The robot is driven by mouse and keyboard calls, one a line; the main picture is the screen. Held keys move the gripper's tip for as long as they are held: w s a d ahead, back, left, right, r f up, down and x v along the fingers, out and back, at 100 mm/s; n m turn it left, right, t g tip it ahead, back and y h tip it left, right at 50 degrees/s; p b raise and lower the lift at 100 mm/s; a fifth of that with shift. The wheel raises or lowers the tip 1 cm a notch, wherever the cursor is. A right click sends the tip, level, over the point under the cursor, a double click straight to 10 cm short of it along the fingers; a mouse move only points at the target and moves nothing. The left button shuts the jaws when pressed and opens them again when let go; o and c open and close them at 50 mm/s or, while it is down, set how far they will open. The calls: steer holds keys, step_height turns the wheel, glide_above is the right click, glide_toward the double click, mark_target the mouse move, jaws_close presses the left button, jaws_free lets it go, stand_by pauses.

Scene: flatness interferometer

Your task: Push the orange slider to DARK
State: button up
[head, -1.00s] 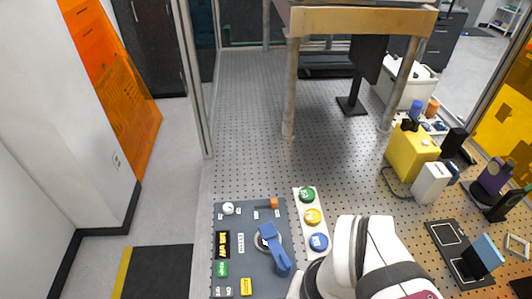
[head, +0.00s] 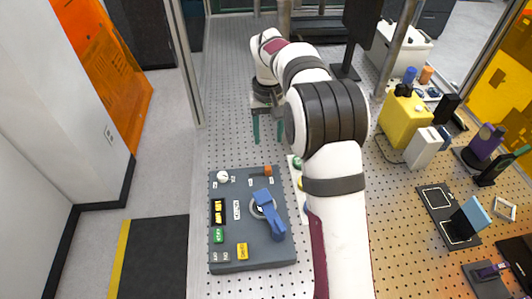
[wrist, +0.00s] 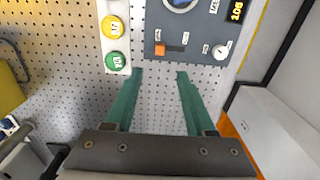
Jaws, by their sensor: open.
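The orange slider (head: 267,170) is a small orange block at the top right of the dark grey control panel (head: 229,205) in the head view. In the wrist view the slider (wrist: 160,50) sits at the left end of a short dark slot. The labels beside it are too small to read. My gripper (head: 268,141) is open and empty, with two green fingers hanging beyond the panel's far edge. In the wrist view the fingertips (wrist: 160,73) lie apart, just short of the panel edge, with the slider ahead between their lines.
The panel also carries a blue lever (head: 268,212), a white knob (head: 222,176), a green switch (head: 218,235) and a yellow switch (head: 242,250). A white strip with round green (wrist: 116,61) and yellow (wrist: 114,26) buttons stands beside it. The perforated table is clear beyond the panel.

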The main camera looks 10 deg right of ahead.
mark_target(268, 168)
step_height(268, 168, down, 13)
steer(key=shift+r, duration=0.1)
jaws_close()
steer(key=shift+r, duration=0.1)
stand_by(1.3)
